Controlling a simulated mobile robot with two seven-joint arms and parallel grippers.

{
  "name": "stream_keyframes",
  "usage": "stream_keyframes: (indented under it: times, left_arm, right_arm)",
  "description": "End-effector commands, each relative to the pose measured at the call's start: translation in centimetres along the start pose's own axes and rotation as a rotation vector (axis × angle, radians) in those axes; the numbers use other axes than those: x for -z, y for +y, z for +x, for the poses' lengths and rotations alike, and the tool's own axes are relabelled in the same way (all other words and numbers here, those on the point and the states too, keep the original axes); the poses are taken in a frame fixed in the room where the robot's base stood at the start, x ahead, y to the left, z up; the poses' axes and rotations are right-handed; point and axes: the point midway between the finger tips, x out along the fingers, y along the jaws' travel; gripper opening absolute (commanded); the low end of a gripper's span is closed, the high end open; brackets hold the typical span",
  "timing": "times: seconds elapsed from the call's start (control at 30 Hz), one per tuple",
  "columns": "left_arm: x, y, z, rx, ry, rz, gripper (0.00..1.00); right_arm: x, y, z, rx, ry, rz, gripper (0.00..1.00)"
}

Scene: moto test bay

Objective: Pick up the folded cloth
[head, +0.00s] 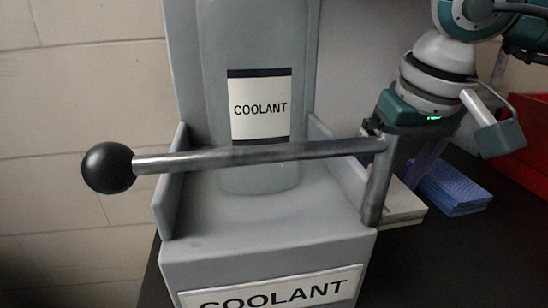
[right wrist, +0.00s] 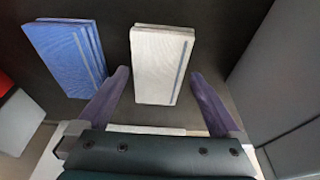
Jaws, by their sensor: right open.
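Two folded cloths lie on the dark surface. The pale grey-white one with a blue stripe (right wrist: 160,62) is in the middle of the right wrist view; its edge shows in the head view (head: 405,207). The blue one (right wrist: 66,55) is left of it in the right wrist view and right of it in the head view (head: 452,187). My right gripper (right wrist: 160,73) is open and empty, its two purple fingers on either side of the white cloth, apart from it in the picture. I cannot tell its height above the cloth. My left gripper is not in view.
A grey coolant stand (head: 265,255) holds a coolant bottle (head: 255,60), with a metal lever and black ball knob (head: 108,167) across its front, close to my right arm. A red bin (head: 528,140) is at the right. Dark table is bare at the lower right.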

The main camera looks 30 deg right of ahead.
Motion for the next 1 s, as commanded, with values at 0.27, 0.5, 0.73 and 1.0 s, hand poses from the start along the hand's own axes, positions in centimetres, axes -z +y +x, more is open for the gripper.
stream_keyframes:
  times: [0.27, 0.5, 0.73, 1.0]
  left_arm:
    - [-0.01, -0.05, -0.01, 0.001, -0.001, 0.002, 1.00]
    - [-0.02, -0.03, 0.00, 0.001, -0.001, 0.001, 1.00]
    - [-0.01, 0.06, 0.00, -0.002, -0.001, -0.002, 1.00]
    - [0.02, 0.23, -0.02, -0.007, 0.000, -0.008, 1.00]
  right_arm:
    - [-0.01, 0.01, -0.05, 0.000, 0.000, 0.000, 0.82]
    - [-0.01, 0.01, -0.06, 0.000, 0.000, 0.000, 0.55]
    - [0.00, 0.01, -0.07, 0.000, 0.000, 0.000, 0.30]
    - [0.07, 0.01, -0.24, 0.000, 0.001, 0.000, 0.30]
